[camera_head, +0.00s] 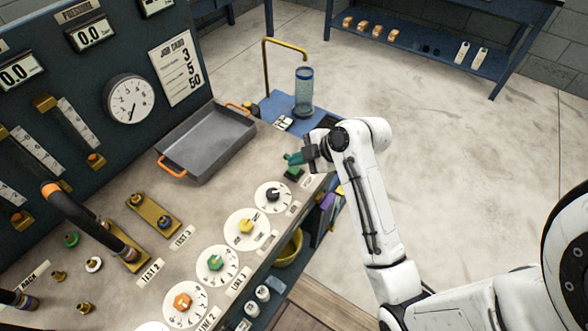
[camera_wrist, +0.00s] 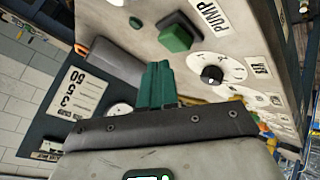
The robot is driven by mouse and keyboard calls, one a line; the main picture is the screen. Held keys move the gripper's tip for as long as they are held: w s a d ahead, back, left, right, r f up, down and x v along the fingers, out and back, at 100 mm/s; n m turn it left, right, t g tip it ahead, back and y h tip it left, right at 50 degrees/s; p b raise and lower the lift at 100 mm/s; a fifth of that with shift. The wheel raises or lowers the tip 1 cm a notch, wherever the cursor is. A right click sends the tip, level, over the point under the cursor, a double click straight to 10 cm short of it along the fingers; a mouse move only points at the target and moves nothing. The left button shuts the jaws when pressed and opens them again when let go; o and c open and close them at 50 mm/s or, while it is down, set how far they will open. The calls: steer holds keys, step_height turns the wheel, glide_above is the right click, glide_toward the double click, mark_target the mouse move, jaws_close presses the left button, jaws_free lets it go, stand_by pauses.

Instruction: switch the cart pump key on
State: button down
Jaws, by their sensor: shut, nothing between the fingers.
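A green block-shaped key on a dark base (camera_wrist: 177,38) is set in the pale bench top, with a label reading PUMP (camera_wrist: 209,14) beside it. In the head view it is the small dark green block (camera_head: 293,174) near the bench's right edge, just below my fingertips. Whether it is pressed or tilted to one side cannot be told. My gripper (camera_head: 292,158) has green fingers, shut together and empty. In the wrist view the fingertips (camera_wrist: 158,70) are left of and below the key, with a gap in the picture; I see no contact.
A black-knobbed dial (camera_head: 272,195) is in front of the key. A grey tray with orange handles (camera_head: 207,140) lies to the left. A blue stand (camera_head: 275,108) with a clear cylinder (camera_head: 304,92) and yellow pipe is behind. The floor to the right is clear.

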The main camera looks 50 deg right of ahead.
mark_target(297, 171)
steer(key=shift+f, duration=0.15)
steer(key=shift+f+b, duration=0.3)
steer(key=shift+f, duration=0.05)
steer(key=shift+f+b, duration=0.35)
steer(key=shift+f, duration=0.1)
stand_by(0.9)
steer(key=shift+r, duration=0.15)
steer(key=shift+r+p, duration=0.8)
step_height(297, 171, up, 6)
steer(key=p, duration=0.5)
